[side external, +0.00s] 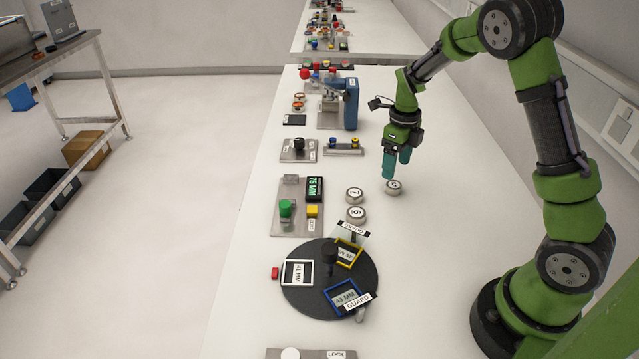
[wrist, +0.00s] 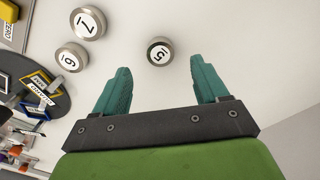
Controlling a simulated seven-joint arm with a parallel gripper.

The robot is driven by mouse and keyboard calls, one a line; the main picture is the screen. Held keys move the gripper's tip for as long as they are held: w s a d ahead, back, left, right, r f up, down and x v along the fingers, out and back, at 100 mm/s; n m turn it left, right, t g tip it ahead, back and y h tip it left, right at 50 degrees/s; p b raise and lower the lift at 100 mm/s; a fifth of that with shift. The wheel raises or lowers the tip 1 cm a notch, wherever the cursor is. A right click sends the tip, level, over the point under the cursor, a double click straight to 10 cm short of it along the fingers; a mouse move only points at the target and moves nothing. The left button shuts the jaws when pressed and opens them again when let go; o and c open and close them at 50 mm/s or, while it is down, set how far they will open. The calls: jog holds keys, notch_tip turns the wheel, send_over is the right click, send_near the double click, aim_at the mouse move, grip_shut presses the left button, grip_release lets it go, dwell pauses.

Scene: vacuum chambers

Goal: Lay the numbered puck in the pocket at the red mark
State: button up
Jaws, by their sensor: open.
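A round metal puck marked 5 (side external: 393,188) stands on the bench just below my gripper (side external: 398,168). In the wrist view the 5 puck (wrist: 160,50) appears between and slightly beyond my open, empty fingertips (wrist: 160,68). A puck marked 7 (side external: 355,195) and one reading 6 or 9 (side external: 357,214) stand to its left. The dark round plate (side external: 320,304) carries white (side external: 298,273), yellow (side external: 348,254) and blue (side external: 343,297) framed pockets with labels. The red mark (side external: 274,272) is beside the white pocket, labelled 41 MM. GUARD tabs sit at the yellow and blue pockets.
A panel (side external: 290,222) with green and yellow buttons and a display (side external: 314,188) reading 75 MM stands behind the plate. A dark knob post (side external: 330,262) rises from the plate's middle. A LOCK panel (side external: 312,354) is at the front. Bench right of the pucks is clear.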

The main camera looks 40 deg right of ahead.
aim_at(395, 185)
jog(key=f, duration=0.5)
jog(key=shift+s+f, duration=0.2)
jog(key=shift+f, duration=0.2)
grip_shut()
jog(key=shift+r, duration=0.1)
